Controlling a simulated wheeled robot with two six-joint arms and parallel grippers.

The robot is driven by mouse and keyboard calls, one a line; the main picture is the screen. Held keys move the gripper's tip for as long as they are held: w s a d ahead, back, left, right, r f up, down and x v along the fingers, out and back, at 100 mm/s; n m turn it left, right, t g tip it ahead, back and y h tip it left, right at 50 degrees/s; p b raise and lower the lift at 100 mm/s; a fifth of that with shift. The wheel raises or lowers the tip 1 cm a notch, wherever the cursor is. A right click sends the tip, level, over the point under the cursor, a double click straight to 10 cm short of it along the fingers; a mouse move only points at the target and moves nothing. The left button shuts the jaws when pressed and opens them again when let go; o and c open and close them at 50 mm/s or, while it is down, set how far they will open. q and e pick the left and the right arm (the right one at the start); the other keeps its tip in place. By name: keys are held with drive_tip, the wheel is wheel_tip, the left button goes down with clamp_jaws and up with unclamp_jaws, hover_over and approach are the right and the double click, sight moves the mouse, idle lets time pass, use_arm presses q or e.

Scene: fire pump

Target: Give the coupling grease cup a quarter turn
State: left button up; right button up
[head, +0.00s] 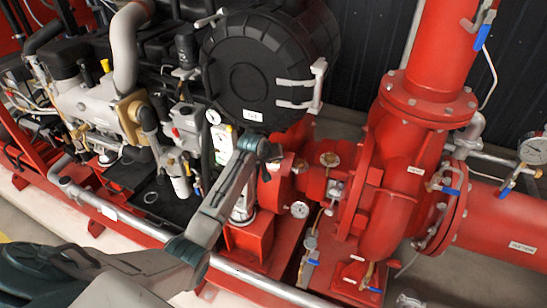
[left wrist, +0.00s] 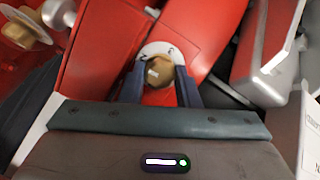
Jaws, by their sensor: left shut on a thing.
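In the left wrist view the coupling grease cup (left wrist: 158,73) is a small brass-coloured knob on a red housing. A white marked disc (left wrist: 149,50) shows behind it. My left gripper (left wrist: 161,76) is shut on the cup, with one dark finger on each side. In the head view my left arm (head: 222,192) reaches from the lower left to the red coupling area beside the engine. There I cannot make out the cup or the fingertips. My right gripper is not in view.
A large round black housing (head: 262,68) stands just above the arm's end. Red pump pipework (head: 395,165) with gauges and blue-handled valves fills the right. The grey engine (head: 95,105) is at the left. A silver rail (head: 130,220) runs along the front.

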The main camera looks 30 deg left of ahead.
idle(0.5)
use_arm(q)
drive_tip(key=o, duration=1)
